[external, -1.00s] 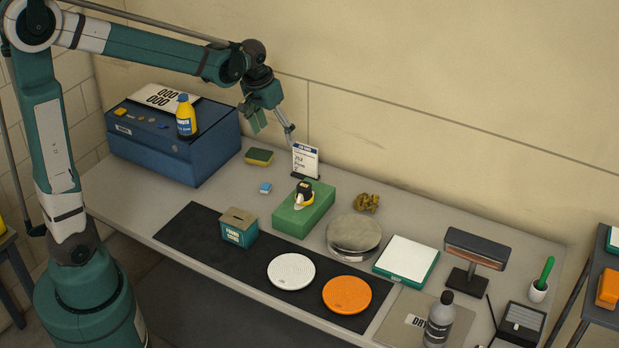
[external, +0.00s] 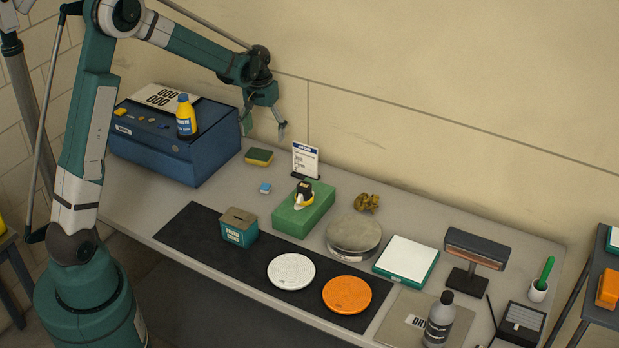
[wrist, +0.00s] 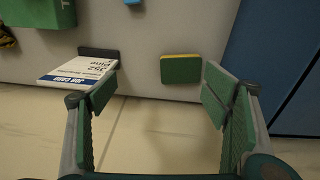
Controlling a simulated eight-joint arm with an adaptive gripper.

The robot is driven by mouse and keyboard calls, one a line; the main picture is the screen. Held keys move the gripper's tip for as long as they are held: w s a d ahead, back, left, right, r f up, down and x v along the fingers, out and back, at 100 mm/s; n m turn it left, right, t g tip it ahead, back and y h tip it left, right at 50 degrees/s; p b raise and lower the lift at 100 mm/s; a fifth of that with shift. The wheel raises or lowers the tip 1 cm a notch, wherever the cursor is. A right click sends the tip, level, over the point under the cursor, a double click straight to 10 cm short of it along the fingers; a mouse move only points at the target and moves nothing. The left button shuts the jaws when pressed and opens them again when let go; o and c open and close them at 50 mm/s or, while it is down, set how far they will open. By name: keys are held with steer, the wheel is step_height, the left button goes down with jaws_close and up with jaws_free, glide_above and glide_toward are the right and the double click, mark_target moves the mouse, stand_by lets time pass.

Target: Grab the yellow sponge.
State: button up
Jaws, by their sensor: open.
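The yellow sponge (external: 259,156) has a dark green face on top and a yellow edge. It lies on the bench beside the blue cabinet. In the wrist view the sponge (wrist: 181,69) shows green with a yellow strip, ahead of my fingers and between them, closer to the right one. My gripper (external: 264,126) hangs above the bench near the back wall, just above the sponge in the picture. In the wrist view my gripper (wrist: 160,88) has its fingers wide apart with nothing between the pads. The sponge is in full view and apart from the fingers.
A job card stand (external: 305,161) stands close to the right of the sponge. The blue cabinet (external: 170,145), with a yellow bottle (external: 186,118) on top, is to its left. A small blue block (external: 265,188) and a green box (external: 304,213) lie nearer the front.

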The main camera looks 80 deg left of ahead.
steer(key=n, duration=0.1)
glide_above(259, 153)
steer(key=f, duration=0.5)
steer(key=shift+s+f, duration=0.1)
steer(key=shift+s, duration=0.1)
steer(key=shift+f, duration=0.1)
steer(key=shift+f, duration=1.2)
steer(key=shift+w+d+f, duration=0.1)
steer(key=shift+w+f, duration=0.05)
steer(key=shift+f, duration=2.45)
steer(key=shift+c, duration=0.2)
steer(key=c, duration=0.7)
